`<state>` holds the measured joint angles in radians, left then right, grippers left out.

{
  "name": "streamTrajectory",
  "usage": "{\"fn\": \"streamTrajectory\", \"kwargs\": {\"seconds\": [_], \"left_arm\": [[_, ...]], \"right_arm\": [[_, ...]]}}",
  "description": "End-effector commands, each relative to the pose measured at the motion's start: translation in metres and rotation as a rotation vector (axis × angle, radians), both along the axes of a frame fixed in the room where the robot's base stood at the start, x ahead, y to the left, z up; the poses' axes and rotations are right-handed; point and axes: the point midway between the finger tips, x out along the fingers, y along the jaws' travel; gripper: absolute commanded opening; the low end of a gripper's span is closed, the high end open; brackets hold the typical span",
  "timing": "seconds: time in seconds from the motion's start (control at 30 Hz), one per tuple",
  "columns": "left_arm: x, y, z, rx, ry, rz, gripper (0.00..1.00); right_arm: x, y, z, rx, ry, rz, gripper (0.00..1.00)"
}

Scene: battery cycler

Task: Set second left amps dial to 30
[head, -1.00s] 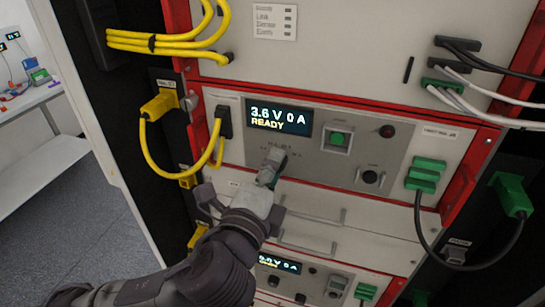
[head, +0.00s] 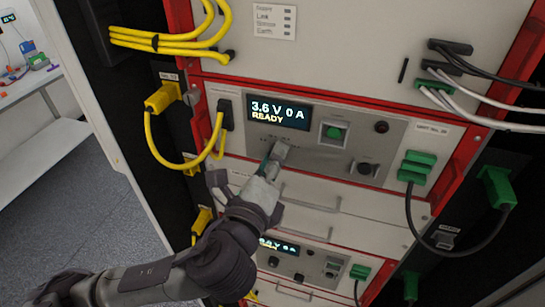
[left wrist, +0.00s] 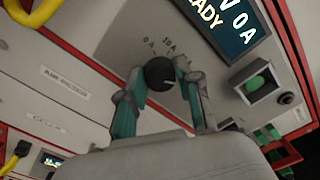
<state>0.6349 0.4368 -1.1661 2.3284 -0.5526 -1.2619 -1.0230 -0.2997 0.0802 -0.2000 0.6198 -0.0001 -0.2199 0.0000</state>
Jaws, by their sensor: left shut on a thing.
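The amps dial (left wrist: 160,74) is a round black knob on the grey panel in the left wrist view, with small printed marks around it, one reading 0A and one that seems to read 30A. My left gripper (left wrist: 160,82) has its two fingers closed on the dial from either side. In the head view the left gripper (head: 273,160) covers the dial below the display (head: 279,113), which reads 3.6 V 0 A READY. My right gripper is not in view.
Yellow cables (head: 150,150) hang at left and green connectors (head: 415,167) at right. Drawer handles (head: 310,190) project below. A second unit's display (head: 279,244) is lower down.

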Motion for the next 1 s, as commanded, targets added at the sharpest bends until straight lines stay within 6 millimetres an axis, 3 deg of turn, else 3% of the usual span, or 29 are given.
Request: {"fn": "streamTrajectory", "kwargs": {"seconds": [0.2,0.23,0.37,0.73,1.0], "left_arm": [[0.0,0.0,-0.001,0.003,0.001,0.001,0.0],[0.0,0.0,-0.001,0.003,0.001,0.001,0.39],[0.0,0.0,-0.001,0.002,0.001,0.001,0.59],[0.0,0.0,0.006,-0.003,-0.002,0.0,0.59],[-0.001,-0.001,0.057,-0.007,-0.013,-0.004,0.59]], "right_arm": [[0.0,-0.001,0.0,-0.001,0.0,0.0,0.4],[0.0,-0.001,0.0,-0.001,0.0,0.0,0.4],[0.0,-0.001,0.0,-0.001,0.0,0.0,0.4],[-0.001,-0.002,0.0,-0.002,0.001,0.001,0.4],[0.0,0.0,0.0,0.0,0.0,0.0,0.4]]}}
